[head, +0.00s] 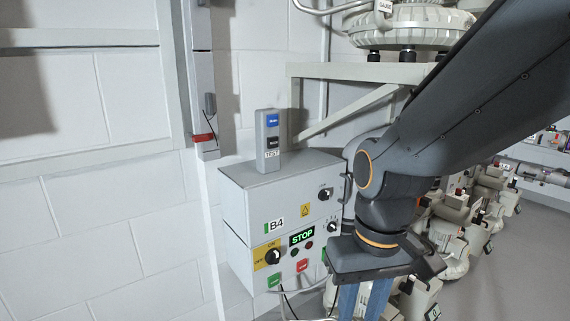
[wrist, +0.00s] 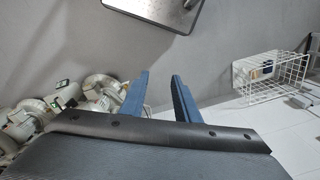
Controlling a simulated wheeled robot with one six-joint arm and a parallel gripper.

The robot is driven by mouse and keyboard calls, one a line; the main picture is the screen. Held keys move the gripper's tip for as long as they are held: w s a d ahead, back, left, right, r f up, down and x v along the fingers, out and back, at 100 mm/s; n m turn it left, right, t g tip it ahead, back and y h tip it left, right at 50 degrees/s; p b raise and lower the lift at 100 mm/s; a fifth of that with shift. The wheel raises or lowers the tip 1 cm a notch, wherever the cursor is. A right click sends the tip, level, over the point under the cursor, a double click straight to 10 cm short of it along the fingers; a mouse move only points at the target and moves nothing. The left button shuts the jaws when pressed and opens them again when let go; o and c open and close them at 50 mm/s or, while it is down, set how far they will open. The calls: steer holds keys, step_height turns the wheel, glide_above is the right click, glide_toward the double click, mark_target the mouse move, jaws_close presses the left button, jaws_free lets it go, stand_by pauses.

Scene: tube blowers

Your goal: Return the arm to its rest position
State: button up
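My gripper (head: 363,305) hangs from my dark grey arm at the lower right of the head view. Its two blue fingers point down, in front of the right side of a grey control box (head: 290,199) marked B4. In the wrist view the fingers of my gripper (wrist: 160,79) stand apart with nothing between them. Whether the gripper touches the box cannot be told. My arm hides part of the machines behind it.
The box has knobs, coloured buttons and a lit STOP display (head: 302,236). A TEST handset (head: 268,141) stands on top. Tube blowers (head: 458,225) crowd the right. The wrist view shows a white wire basket (wrist: 270,76) at right. White block wall fills the left.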

steer(key=d+r+m+p, duration=0.2)
steer(key=d+r+p, duration=0.5)
steer(key=p, duration=0.5)
steer(key=shift+d+h+p, duration=0.25)
steer(key=shift+h+p, duration=0.05)
steer(key=shift+p, duration=0.1)
steer(key=shift+s, duration=0.1)
steer(key=shift+c, duration=0.4)
stand_by(0.7)
